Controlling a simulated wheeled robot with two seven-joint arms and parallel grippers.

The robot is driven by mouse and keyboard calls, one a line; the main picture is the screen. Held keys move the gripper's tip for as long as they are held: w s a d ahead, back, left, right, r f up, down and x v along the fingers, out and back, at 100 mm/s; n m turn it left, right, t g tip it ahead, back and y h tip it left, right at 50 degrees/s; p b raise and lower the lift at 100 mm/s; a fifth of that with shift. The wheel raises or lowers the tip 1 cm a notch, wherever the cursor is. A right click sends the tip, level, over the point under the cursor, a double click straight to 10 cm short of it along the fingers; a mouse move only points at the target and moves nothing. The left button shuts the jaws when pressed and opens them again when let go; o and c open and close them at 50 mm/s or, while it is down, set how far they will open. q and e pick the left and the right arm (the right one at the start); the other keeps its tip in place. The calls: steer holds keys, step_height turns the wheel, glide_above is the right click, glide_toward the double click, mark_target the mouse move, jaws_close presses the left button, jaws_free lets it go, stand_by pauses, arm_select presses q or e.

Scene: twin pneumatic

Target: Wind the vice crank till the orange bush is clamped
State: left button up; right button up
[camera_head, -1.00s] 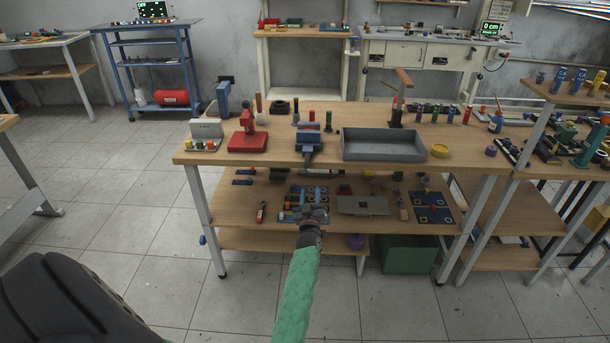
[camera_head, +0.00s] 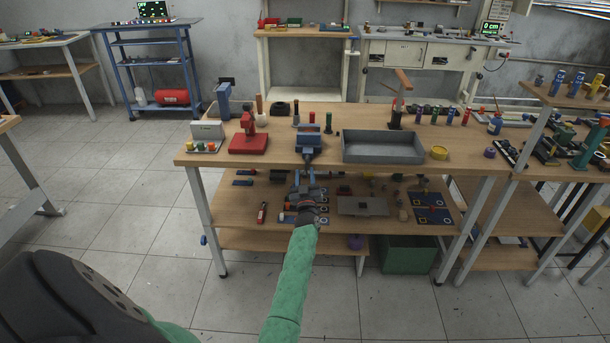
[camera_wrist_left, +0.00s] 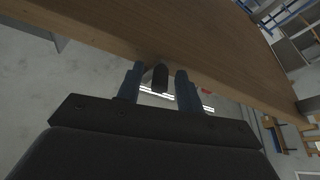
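The blue vice (camera_head: 309,143) stands at the front edge of the wooden workbench. Its crank (camera_head: 308,159) hangs over the edge towards me. My left gripper (camera_head: 304,176) is just below and in front of the crank, with its fingers pointing at the bench. In the left wrist view its two blue fingers (camera_wrist_left: 159,84) are apart. A dark peg-like part, seemingly the crank handle (camera_wrist_left: 160,77), shows between them with gaps on both sides. I cannot make out the orange bush in the vice jaws. My right gripper is not in view.
The bench edge (camera_wrist_left: 120,45) is close above the left fingers. A red press (camera_head: 248,140) stands left of the vice, a grey tray (camera_head: 383,147) right of it. The lower shelf (camera_head: 240,212) holds several small parts under my left wrist. The floor in front is clear.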

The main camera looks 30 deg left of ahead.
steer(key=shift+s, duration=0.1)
arm_select(q)
jaws_close()
steer(key=shift+s+a+r+m+t+h, duration=0.1)
steer(key=shift+a+r+m+t+h, duration=0.1)
steer(key=shift+m, duration=0.35)
steer(key=shift+s+a+r+m+t+h, duration=0.1)
steer(key=shift+a+m+t+h, duration=0.1)
steer(key=shift+m, duration=0.35)
steer(key=shift+a+m+t+h+p, duration=0.15)
steer(key=shift+m+t+h+p, duration=0.2)
steer(key=shift+m, duration=0.35)
steer(key=m, duration=0.1)
steer(key=m+h, duration=0.1)
steer(key=m, duration=0.1)
steer(key=shift+s+a+r+m+t, duration=0.2)
steer(key=shift+a+r+m+t, duration=0.05)
steer(key=shift+a+m, duration=0.05)
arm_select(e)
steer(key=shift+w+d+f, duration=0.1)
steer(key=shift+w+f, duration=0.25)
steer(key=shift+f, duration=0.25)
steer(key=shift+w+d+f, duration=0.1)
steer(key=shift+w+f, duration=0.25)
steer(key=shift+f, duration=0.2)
